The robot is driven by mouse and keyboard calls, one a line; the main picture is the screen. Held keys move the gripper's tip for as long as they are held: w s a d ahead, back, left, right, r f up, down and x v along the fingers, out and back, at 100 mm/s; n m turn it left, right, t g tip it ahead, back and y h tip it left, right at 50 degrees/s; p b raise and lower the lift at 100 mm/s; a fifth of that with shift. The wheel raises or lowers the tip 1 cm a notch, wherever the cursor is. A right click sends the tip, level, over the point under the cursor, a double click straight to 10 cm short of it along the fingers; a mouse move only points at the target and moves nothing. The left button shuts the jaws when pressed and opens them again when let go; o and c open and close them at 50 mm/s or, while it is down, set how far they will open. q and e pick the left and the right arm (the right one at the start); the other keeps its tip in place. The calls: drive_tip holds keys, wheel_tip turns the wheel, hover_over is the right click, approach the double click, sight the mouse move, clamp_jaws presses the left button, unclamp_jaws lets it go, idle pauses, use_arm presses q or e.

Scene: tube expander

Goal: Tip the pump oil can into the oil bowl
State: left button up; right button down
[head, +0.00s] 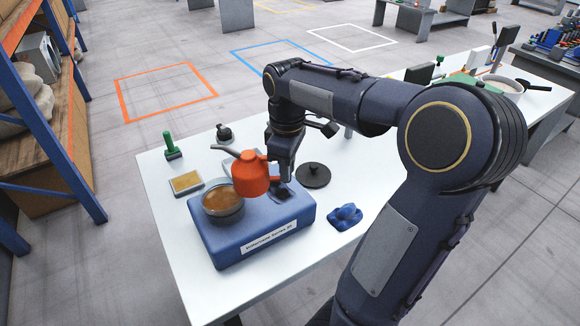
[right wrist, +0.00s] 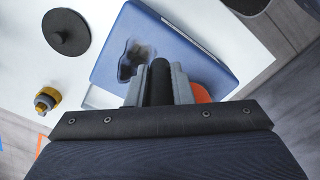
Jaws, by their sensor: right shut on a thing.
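The orange pump oil can (head: 250,175) is held in the air above the blue box, by the upper right of the oil bowl in the head view. Its dark spout points left, and the can looks near upright. My right gripper (head: 280,172) is shut on the can's dark handle, which shows between the fingers in the right wrist view (right wrist: 160,82); a bit of the orange can (right wrist: 200,93) shows beside it. The oil bowl (head: 222,215), dark with brown contents, stands on the left part of the blue box. My left gripper is not in view.
The blue box (head: 280,228) has a dark patch near the can. A black lid (head: 313,176) and a crumpled blue cloth (head: 345,217) lie to its right. A tan pad (head: 186,182), a green-handled tool (head: 171,148) and a small black item (head: 224,133) are farther left and back.

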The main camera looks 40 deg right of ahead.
drive_tip(key=shift+r, duration=0.2)
wheel_tip(320, 180, up, 3)
drive_tip(key=p, duration=0.3)
drive_tip(key=shift+f, duration=0.15)
idle(0.4)
